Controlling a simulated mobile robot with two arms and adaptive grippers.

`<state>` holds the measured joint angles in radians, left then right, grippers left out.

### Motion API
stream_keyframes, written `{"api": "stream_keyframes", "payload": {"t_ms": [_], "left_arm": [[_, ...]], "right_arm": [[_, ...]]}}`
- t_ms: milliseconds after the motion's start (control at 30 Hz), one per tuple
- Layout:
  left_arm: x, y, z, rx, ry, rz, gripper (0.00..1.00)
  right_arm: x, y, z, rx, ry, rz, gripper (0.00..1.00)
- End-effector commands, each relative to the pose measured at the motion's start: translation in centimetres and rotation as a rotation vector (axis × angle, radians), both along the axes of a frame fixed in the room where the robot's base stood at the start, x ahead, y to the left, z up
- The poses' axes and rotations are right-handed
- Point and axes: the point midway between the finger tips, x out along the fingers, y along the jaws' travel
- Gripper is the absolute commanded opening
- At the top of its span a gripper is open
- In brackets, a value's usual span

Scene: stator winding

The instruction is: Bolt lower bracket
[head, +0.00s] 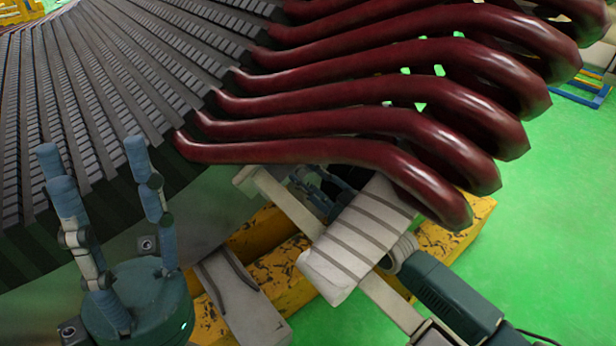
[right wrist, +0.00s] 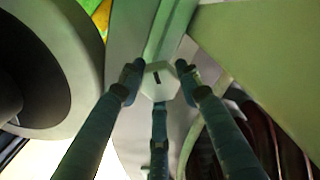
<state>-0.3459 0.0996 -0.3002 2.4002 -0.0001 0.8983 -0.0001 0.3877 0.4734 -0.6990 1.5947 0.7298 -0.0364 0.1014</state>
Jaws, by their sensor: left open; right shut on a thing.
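In the right wrist view, a pale hexagonal bolt head (right wrist: 160,80) with a dark slot sits between the fingertips of my right gripper (right wrist: 158,72). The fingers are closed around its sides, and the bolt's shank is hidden. In the head view my right gripper (head: 328,190) is partly hidden under the red coils beside a light bar (head: 285,200) below the stator. I cannot tell which part is the lower bracket. My left gripper (head: 92,155) is open and empty at the lower left, fingers up in front of the stator's slotted face (head: 120,75).
Several thick red coil ends (head: 330,150) curve out of the stator above my right gripper. A pale ribbed block (head: 355,245) lies below them. A worn yellow frame (head: 270,232) stands underneath. The green floor (head: 550,220) at right is largely clear.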

Motion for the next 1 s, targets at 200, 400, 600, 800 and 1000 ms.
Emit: {"api": "stream_keyframes", "payload": {"t_ms": [200,400,600,800,1000], "left_arm": [[0.0,0.0,-0.1,0.001,0.003,-0.001,0.48],[0.0,0.0,-0.1,0.000,0.003,-0.001,0.48],[0.0,0.0,-0.1,0.000,0.003,-0.001,0.48],[0.0,0.0,0.0,0.000,0.000,0.001,0.48],[0.0,0.0,0.0,0.000,0.000,0.000,0.48]], "right_arm": [[-0.1,0.0,-0.4,0.000,0.010,0.001,0.08],[-0.1,0.0,-0.5,-0.001,0.010,0.001,0.40],[-0.1,0.0,-0.3,0.000,0.006,0.001,0.53],[-0.2,-0.1,-0.2,0.001,0.004,0.001,0.53],[-2.3,-1.6,-0.3,-0.002,0.006,0.000,0.53]]}}
